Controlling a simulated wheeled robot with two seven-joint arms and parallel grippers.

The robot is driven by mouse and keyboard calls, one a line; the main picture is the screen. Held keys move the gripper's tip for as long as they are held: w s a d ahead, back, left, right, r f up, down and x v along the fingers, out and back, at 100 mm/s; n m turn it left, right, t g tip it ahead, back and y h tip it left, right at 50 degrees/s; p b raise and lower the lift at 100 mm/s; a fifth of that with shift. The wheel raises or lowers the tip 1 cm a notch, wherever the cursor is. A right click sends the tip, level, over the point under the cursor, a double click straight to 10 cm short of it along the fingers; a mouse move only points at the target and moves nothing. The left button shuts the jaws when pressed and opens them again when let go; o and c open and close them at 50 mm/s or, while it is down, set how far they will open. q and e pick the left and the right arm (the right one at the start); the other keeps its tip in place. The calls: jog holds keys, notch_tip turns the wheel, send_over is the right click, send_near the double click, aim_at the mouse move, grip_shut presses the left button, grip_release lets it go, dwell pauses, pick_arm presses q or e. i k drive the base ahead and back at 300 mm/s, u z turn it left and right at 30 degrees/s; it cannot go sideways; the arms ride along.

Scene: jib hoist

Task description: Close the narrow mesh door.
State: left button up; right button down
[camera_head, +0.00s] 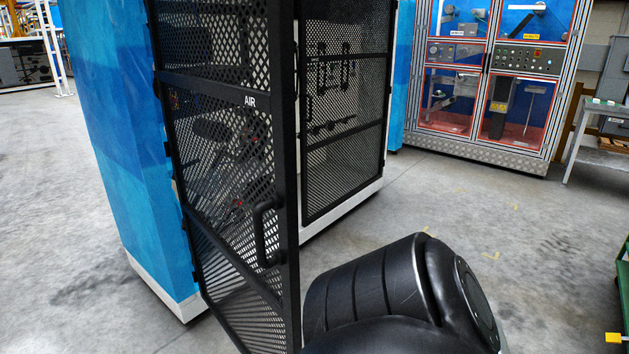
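A black mesh door (215,150) marked "AIR" hangs on hinges along the blue cabinet's (105,130) front edge at left. It stands open, swung out toward me. Its free edge is a thick black post facing me, with a black bar handle (262,235) low beside it. Behind it, a second black mesh door (345,120) sits in the cabinet's front and looks shut. I cannot tell for sure which is the narrower. Neither of my grippers shows; only a black link of my arm is in view at lower right, close to the open door's free edge.
A glass-fronted cabinet (490,70) with red edging stands at the back right. A grey table (600,112) is at the right edge, and a green object (622,285) at lower right. Grey floor (470,215) lies open between the cabinets and on the left.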

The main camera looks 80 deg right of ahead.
aim_at(279, 102)
jog(key=z, duration=2)
jog(key=i, duration=0.8)
